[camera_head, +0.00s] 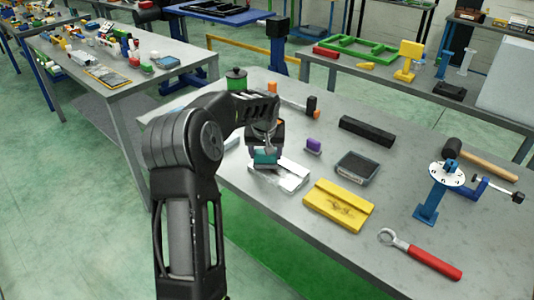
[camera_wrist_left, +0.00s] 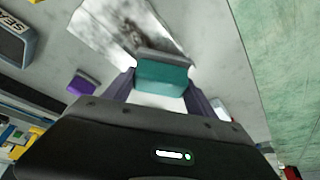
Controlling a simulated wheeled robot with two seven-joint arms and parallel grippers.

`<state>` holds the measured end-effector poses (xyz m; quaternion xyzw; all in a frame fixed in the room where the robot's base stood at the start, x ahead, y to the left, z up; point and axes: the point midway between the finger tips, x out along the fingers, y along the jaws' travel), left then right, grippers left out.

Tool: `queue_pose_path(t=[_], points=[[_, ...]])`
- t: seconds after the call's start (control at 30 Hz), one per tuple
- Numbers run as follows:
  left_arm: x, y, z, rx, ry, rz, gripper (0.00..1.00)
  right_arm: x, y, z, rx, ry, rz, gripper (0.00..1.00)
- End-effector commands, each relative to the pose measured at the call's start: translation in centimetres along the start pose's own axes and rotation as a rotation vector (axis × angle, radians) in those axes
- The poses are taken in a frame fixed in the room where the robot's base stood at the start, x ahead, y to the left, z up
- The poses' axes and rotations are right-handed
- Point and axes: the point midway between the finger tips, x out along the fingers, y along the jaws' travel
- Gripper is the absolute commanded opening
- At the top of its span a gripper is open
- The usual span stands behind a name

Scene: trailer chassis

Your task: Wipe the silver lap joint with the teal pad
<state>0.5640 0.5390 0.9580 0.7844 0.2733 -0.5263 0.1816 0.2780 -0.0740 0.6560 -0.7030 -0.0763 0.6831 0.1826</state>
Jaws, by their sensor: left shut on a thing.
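The pad is over the far-left part of the silver lap joint (camera_head: 290,177), a bright metal plate lying on the grey table. In the left wrist view the pad (camera_wrist_left: 162,76) sits between the fingers, and the lap joint (camera_wrist_left: 100,22) extends beyond it with dark smudges on its surface. The pad overlaps the plate's near part there. I cannot tell whether it touches the metal. My right gripper is not in view.
Farther right are a red-handled wrench (camera_head: 420,254), a blue stand (camera_head: 434,195) and a mallet (camera_head: 480,158). A green canister (camera_head: 236,79) stands behind my arm.

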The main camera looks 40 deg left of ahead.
Motion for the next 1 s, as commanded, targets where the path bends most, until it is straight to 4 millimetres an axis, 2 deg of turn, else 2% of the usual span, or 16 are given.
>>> queue_pose_path(t=[0.33,1.0], points=[[0.4,-2.3,-1.6,-0.001,0.0,-0.002,0.0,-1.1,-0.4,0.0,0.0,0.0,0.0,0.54],[0.8,-2.3,-1.6,0.0,0.001,0.0,0.0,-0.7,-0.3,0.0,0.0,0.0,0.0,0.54]])
